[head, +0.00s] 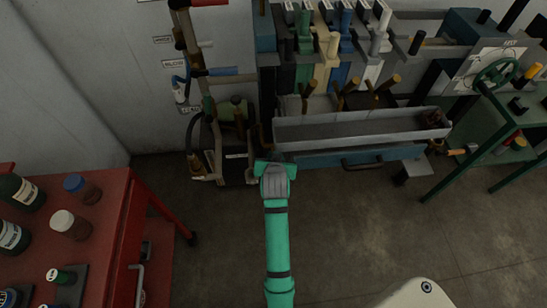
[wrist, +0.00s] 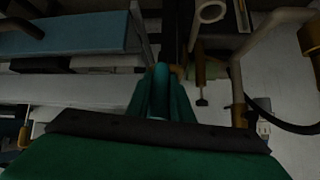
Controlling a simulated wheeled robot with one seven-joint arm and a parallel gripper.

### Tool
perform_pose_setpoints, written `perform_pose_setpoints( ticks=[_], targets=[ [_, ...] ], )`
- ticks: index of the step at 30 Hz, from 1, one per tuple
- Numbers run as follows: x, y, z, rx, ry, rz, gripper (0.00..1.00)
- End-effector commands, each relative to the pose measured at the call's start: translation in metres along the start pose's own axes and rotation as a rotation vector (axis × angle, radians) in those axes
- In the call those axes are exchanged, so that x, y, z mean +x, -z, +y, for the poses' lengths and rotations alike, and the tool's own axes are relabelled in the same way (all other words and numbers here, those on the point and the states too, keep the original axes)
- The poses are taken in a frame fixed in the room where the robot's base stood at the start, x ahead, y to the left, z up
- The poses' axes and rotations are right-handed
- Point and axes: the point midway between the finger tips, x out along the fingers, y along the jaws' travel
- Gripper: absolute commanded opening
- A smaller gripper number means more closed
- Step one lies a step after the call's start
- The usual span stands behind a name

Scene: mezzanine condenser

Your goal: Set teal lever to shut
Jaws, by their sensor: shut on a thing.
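My gripper (head: 274,168) is at the end of my green arm, in front of the left end of the grey trough in the head view. In the wrist view my gripper's green fingers (wrist: 160,98) are close together, shut on a narrow teal piece (wrist: 159,78), which looks like the teal lever. Only a small part of it shows between the fingers. In the head view my gripper hides the held part, so I cannot tell the lever's angle.
A grey trough (head: 350,128) with a blue drawer front (head: 325,159) stands just right of my gripper. Pipes and hoses (head: 205,120) are close on the left. A red cabinet (head: 118,215) is at left, a green table (head: 475,165) at right. The floor (head: 370,225) between is clear.

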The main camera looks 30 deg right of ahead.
Motion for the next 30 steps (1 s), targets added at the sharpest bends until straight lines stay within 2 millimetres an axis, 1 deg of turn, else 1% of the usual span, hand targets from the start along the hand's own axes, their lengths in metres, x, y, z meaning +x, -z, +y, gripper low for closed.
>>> perform_pose_setpoints(
  ticks=[2,3,4,5,13,17,20,27,30],
  targets=[
    [-0.001,0.004,-0.001,-0.001,0.002,0.009,0.00],
    [-0.001,0.004,-0.001,-0.001,0.001,0.009,0.27],
    [0.000,0.004,-0.001,-0.001,0.001,0.009,0.34],
    [0.000,0.003,-0.001,-0.001,0.001,0.008,0.39],
    [0.000,0.001,-0.001,-0.001,0.002,0.004,0.39],
    [-0.007,0.001,-0.001,-0.001,0.002,0.004,0.39],
    [-0.020,0.001,-0.001,0.000,0.002,0.004,0.39],
    [-0.065,0.001,-0.001,-0.001,0.003,0.006,0.39],
    [-0.082,0.001,-0.001,0.000,0.002,0.006,0.39]
  ],
)
